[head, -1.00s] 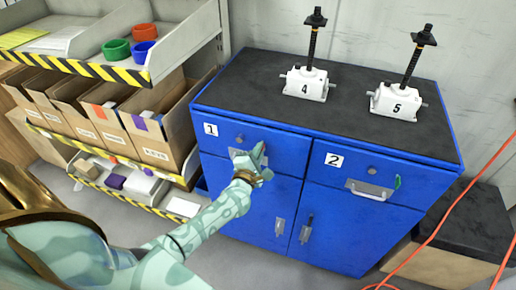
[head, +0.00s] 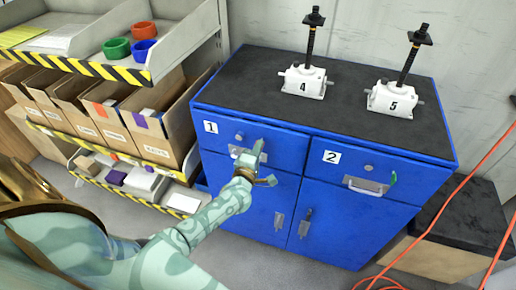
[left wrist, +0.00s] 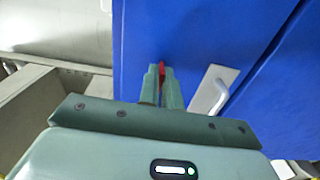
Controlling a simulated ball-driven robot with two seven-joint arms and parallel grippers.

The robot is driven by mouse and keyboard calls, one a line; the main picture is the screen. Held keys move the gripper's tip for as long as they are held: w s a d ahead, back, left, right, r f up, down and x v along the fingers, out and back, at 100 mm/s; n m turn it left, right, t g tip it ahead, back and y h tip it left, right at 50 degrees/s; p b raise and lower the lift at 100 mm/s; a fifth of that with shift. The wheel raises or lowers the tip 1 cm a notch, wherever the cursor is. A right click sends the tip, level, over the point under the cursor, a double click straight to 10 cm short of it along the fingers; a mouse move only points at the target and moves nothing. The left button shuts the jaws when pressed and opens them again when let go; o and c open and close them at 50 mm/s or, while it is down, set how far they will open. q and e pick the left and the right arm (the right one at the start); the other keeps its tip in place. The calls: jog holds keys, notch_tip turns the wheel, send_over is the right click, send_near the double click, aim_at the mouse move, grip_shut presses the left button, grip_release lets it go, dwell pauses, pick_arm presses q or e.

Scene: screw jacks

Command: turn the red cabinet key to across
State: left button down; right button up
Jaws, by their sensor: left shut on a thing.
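The red key (left wrist: 162,68) shows as a thin red strip between my left fingertips in the left wrist view, against the blue cabinet front. My left gripper (left wrist: 162,76) is shut on it. In the head view my left gripper (head: 255,152) is at the front of the drawer marked 1 (head: 280,147), and it hides the key there. The key's exact angle is hard to tell, since the fingers cover most of it. My right gripper is not in view.
A drawer handle (left wrist: 212,95) is close to the right of my fingers in the left wrist view. Drawer 2 has a handle (head: 365,186) and a green key (head: 393,179). Two white screw jacks (head: 303,82) (head: 392,99) stand on the cabinet top. Shelves with boxes (head: 160,135) are at left.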

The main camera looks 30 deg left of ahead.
pick_arm(q)
jog(key=c, duration=1.6)
grip_release()
jog(key=p+v, duration=0.2)
jog(key=v, duration=1.4)
jog(key=shift+s, duration=0.2)
jog(key=shift+f, duration=0.1)
